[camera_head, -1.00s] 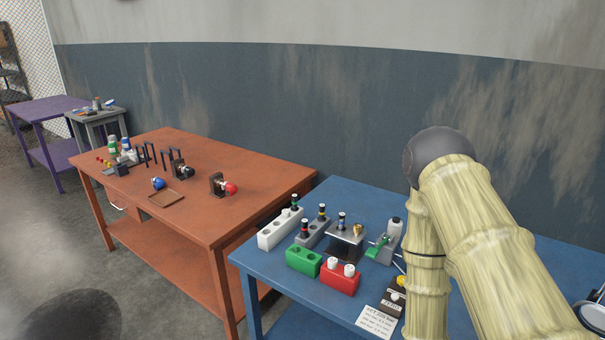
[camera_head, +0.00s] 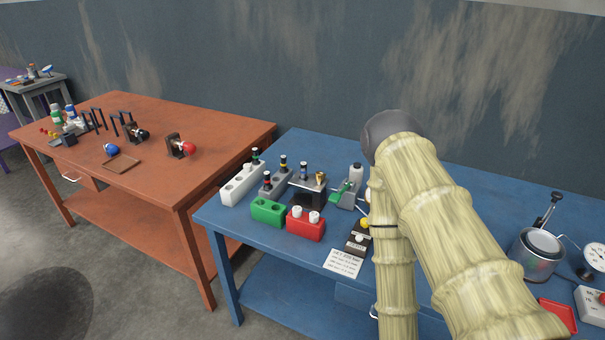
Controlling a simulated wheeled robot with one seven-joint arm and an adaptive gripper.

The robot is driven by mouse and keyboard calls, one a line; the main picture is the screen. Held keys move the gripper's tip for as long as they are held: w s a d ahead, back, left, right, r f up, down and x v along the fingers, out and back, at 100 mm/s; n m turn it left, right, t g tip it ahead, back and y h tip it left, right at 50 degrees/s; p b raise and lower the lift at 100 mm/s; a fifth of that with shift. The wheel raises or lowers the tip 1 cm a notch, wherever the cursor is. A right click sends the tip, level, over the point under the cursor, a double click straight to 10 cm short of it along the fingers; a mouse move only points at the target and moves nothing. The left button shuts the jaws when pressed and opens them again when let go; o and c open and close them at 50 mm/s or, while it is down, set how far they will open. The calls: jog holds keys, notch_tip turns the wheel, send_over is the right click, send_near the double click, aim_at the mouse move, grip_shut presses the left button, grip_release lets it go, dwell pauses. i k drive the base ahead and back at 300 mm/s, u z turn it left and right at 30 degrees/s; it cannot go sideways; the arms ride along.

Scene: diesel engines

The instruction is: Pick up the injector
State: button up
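Several small upright injector-like parts with dark tops and coloured bands stand on the blue table (camera_head: 290,260). One with a green band (camera_head: 255,156) is in the white block (camera_head: 236,192). One with a red band (camera_head: 267,182) and one with a yellow band (camera_head: 283,163) are in a grey block (camera_head: 276,186). One with a blue band (camera_head: 303,170) stands at a dark stand with a grey top (camera_head: 307,195), beside a brass-coloured piece (camera_head: 320,177). I cannot tell which one the task means. My arm rises over the table right of them; my gripper is out of view.
A green block (camera_head: 268,212) and a red block with white caps (camera_head: 304,229) stand in front. A green-and-grey fixture (camera_head: 346,195), a label card (camera_head: 343,262) and a metal pot (camera_head: 538,255) are on the table. An orange table (camera_head: 150,170) stands left, across a gap.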

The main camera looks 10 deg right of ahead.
aim_at(304, 176)
jog(key=u, duration=2.25)
jog(key=k, duration=1.1)
jog(key=z, duration=1.65)
jog(key=i, duration=0.5)
